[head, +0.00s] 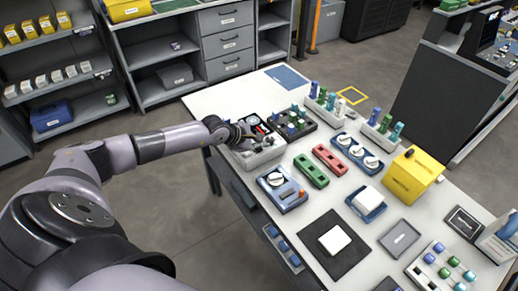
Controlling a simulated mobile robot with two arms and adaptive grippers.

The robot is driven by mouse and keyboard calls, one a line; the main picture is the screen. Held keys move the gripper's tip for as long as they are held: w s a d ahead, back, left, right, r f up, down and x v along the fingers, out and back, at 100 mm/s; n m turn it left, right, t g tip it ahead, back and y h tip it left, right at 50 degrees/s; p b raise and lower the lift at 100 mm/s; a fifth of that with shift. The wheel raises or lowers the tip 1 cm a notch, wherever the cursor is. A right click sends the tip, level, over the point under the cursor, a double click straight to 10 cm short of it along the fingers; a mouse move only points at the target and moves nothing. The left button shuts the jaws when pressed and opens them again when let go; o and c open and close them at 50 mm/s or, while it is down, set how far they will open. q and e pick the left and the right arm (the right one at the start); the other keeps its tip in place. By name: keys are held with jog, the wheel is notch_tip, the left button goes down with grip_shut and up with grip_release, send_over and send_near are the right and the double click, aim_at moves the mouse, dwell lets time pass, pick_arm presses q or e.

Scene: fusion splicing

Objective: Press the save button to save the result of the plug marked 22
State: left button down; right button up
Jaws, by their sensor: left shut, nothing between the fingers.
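My left gripper (246,133) reaches in from the left and is shut and empty. It is over a grey boxy device (262,159) at the table's left edge and hides part of its top. I cannot tell whether the fingertips touch it. A small red part and dark parts show on the device's top. I cannot make out a save button or a plug marked 22. Several blue, green and teal plugs stand in a dark tray (308,126) and in pale racks (326,111) behind it. My right gripper is not in view.
On the white table (223,98) are a blue unit with a white dial (276,180), green (311,171) and red (329,159) holders, a yellow box (412,177), a black mat (318,228) and a grey tray (399,239). Shelves (55,45) stand behind.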

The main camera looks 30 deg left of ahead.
aim_at(260, 150)
pick_arm(q)
jog(key=shift+f+b, duration=0.4)
jog(key=shift+f, duration=0.05)
dwell(0.6)
jog(key=shift+r+p, duration=0.55)
jog(key=shift+r, duration=0.35)
jog(key=shift+r+p, duration=1.6)
jog(key=shift+r, duration=0.95)
